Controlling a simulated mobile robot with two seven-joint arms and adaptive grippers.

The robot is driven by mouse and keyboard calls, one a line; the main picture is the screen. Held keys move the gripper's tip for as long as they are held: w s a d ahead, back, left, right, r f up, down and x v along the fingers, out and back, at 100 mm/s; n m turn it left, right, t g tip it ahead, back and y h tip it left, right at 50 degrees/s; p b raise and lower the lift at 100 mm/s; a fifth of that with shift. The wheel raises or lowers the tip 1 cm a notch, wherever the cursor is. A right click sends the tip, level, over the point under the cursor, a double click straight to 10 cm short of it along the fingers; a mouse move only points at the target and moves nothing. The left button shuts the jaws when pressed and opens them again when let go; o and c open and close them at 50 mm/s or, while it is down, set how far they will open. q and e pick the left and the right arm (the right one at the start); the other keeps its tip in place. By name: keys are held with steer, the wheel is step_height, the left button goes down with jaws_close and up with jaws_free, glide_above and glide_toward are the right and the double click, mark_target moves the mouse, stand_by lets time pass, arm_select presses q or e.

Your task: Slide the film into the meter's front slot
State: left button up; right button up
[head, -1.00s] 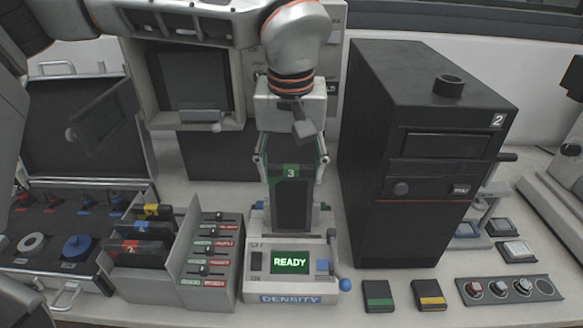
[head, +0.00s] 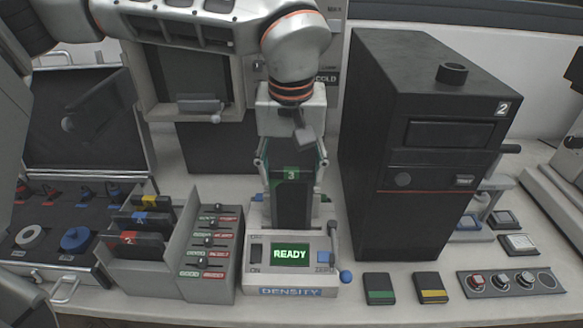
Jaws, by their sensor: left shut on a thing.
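My left gripper (head: 291,160) comes down from above, with its fingers on both sides of a dark film (head: 292,203) bearing a green label "3". It is shut on the film and holds it upright. The white density meter (head: 256,291) stands on the bench directly below and in front. Its green screen reads "READY", and a lever with a blue knob is on its right. The film's lower edge is at the back of the meter's top in the picture. I cannot tell whether it touches, and the slot cannot be made out. My right gripper is not in view.
A tall black cabinet (head: 430,150) marked "2" stands close on the right. On the left are a grey rack (head: 150,273) of dark cassettes and a sorter (head: 207,290) with "GOOD" and "REJECT" labels. Green (head: 379,290) and yellow (head: 431,288) striped blocks lie front right.

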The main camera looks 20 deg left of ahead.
arm_select(q)
steer(key=shift+f, duration=0.45)
steer(key=shift+f, duration=0.15)
steer(key=shift+f+b, duration=0.75)
steer(key=shift+f, duration=0.75)
steer(key=o, duration=1.7)
steer(key=shift+c, duration=0.2)
steer(key=shift+r, duration=0.1)
steer(key=shift+r, duration=0.2)
step_height(320, 180, up, 11)
steer(key=s, duration=0.1)
steer(key=shift+s+d+r, duration=0.2)
steer(key=shift+s+d, duration=0.05)
steer(key=shift+s, duration=0.1)
